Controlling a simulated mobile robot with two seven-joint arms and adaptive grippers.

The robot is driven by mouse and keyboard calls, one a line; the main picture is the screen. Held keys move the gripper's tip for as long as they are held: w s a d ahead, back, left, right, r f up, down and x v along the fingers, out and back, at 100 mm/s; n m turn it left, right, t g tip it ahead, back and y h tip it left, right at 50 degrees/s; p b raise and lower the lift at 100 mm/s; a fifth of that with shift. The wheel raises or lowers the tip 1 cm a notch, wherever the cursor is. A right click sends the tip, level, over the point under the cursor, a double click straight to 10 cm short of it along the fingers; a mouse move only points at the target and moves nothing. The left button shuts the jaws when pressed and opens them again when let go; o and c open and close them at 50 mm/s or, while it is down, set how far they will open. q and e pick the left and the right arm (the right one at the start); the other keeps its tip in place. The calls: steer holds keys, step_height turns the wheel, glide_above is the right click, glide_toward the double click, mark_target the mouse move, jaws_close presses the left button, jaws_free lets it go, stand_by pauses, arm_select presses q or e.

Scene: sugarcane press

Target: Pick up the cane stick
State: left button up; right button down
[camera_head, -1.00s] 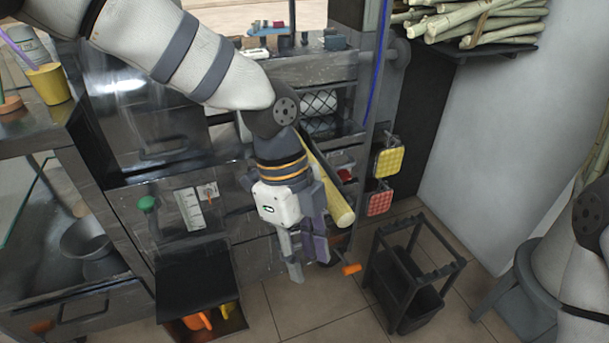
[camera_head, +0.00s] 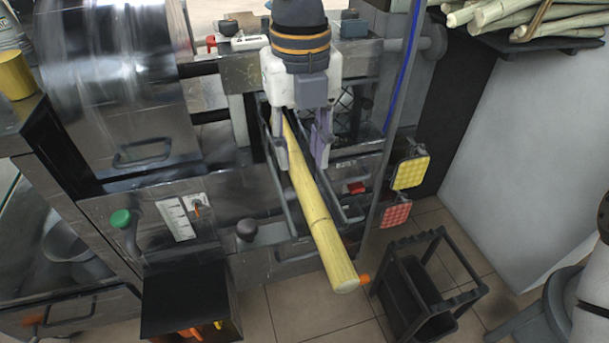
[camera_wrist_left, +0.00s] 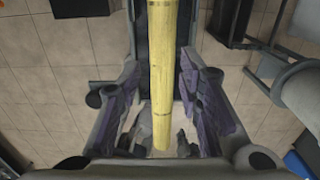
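A long yellow-green cane stick (camera_head: 318,222) lies in the press's metal feed chute and sticks out of its front end over the floor. My left gripper (camera_head: 301,160) is above the stick's inner part with its fingers pointing down, one on either side of it. In the left wrist view, the stick (camera_wrist_left: 162,70) runs between the two spread purple-padded fingers, with gaps on both sides. The left gripper is open. My right gripper does not show; only part of my right arm is at the right edge.
Steel press machinery surrounds the chute. A yellow pad (camera_head: 411,173) and a red pad (camera_head: 396,214) are right of it. A black stand (camera_head: 440,300) is on the floor. More canes (camera_head: 520,18) lie on a shelf at upper right. A green knob (camera_head: 121,218) is at left.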

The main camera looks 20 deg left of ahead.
mark_target(303, 172)
arm_select(q)
steer(key=f, duration=0.5)
steer(key=shift+w+f, duration=0.2)
steer(key=shift+w, duration=0.1)
jaws_close()
